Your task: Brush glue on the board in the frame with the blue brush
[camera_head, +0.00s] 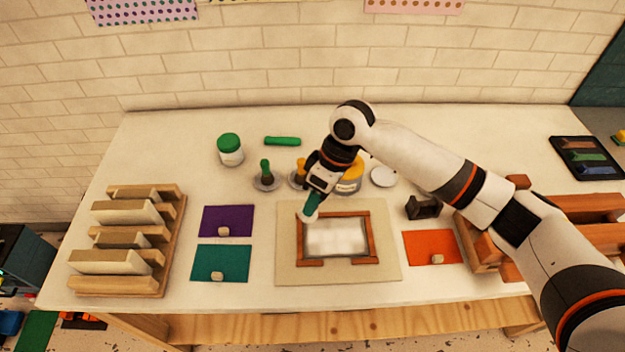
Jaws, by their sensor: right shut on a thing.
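My right gripper (317,184) reaches in over the table and is shut on a brush (313,204) with a blue-green handle. The brush points down, with its pale lower end at the upper left corner of the wooden frame (303,262). I cannot tell whether it touches the frame or the board. The board (335,240) in the frame is whitish, with a greyish, shiny-looking surface. The frame lies on a beige mat (388,270). My left gripper is not in view.
Left of the mat lie a purple sheet (240,214) and a teal sheet (238,265); right of it, an orange sheet (415,247). Behind stand a green-lidded jar (230,150), a yellow-lidded jar (350,180) and brushes in holders (266,172). A wooden rack (170,245) stands at the left.

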